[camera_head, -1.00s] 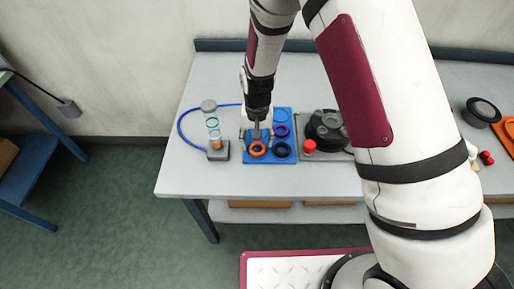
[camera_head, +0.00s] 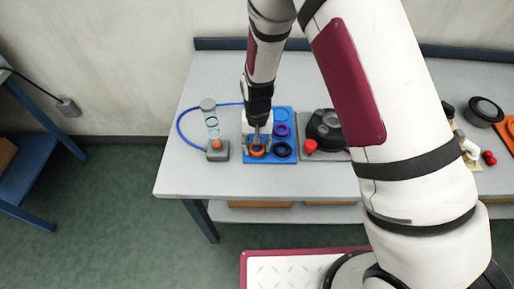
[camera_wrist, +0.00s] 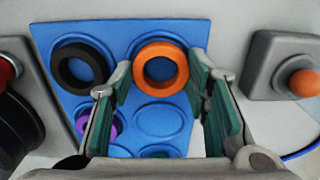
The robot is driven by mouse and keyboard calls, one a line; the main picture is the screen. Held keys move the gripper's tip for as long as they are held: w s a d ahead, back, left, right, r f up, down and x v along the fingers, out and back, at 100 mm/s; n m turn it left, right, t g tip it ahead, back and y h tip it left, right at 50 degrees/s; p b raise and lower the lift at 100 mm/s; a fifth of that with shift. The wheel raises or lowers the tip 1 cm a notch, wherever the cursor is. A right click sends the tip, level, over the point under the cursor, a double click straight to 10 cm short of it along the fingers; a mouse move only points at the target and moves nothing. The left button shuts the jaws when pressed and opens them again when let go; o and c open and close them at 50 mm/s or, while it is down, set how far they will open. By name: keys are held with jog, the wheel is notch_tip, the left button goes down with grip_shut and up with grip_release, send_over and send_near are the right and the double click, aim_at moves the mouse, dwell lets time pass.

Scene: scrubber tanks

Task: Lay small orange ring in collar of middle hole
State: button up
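The small orange ring (camera_wrist: 139,68) lies on a blue board (camera_wrist: 110,37) in the wrist view, and it shows in the head view (camera_head: 258,154) at the board's front left. My gripper (camera_wrist: 161,66) is open, its greenish finger pads on either side of the ring with gaps between. In the head view my gripper (camera_head: 257,146) points down over the ring and partly covers it. Whether the fingertips touch the board, I cannot tell. I cannot pick out the middle hole or its collar in either view.
A black ring (camera_head: 283,150) and a purple ring (camera_head: 282,131) lie on the same board. A grey base with an orange knob (camera_wrist: 304,83) stands close by. A dark round lid (camera_head: 324,124) and a red knob (camera_head: 311,147) are right of the board. The table front is clear.

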jog(key=shift+r+p, duration=0.8)
jog(key=shift+r, duration=1.75)
